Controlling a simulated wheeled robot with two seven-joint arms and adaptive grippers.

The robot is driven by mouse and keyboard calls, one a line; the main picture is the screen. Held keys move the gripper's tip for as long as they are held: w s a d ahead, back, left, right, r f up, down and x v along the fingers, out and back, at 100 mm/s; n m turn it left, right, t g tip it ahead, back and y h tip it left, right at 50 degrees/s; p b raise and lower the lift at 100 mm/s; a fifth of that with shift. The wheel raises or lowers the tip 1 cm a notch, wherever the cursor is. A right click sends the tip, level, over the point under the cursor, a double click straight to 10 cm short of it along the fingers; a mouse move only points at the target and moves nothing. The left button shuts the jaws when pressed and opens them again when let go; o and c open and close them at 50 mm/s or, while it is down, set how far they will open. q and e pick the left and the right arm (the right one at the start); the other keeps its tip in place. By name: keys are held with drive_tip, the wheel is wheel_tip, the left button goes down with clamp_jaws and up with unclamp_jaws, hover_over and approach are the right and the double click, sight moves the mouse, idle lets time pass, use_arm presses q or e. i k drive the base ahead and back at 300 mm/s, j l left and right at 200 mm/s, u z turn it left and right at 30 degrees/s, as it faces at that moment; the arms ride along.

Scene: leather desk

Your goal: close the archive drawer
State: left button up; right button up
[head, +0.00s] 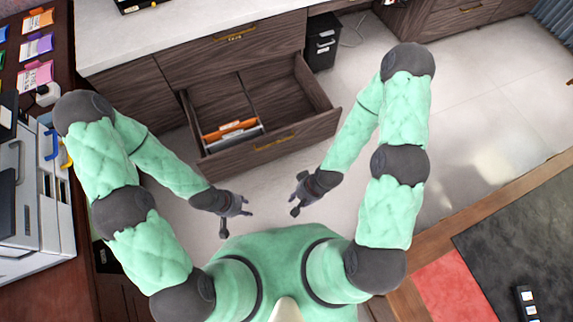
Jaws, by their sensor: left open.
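The archive drawer (312,128) is a dark wooden drawer pulled out of the lower part of the desk cabinet. Its front panel carries a brass handle (273,142). Inside, several orange and white folders (231,129) stand at the front left; the rest looks empty. My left gripper (236,213) is open and empty, in front of and below the drawer's left part, apart from it. My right gripper (297,198) is in front of the drawer's right part, apart from it; its finger opening is too small to tell.
A closed drawer (233,47) with a brass handle sits above, under the pale countertop (190,35). A black bin (322,43) stands right of the cabinet. A white machine (35,190) is at the far left. The pale floor (480,120) to the right is clear.

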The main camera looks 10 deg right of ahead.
sight(295, 112)
drive_tip(key=k+l, duration=0.15)
drive_tip(key=i+j, duration=0.25)
drive_tip(key=i+j+z, duration=0.15)
drive_tip(key=i+j, duration=0.15)
drive_tip(key=j, duration=0.2)
drive_tip(key=i+j, duration=0.25)
drive_tip(key=j, duration=0.15)
drive_tip(key=l+z, duration=0.05)
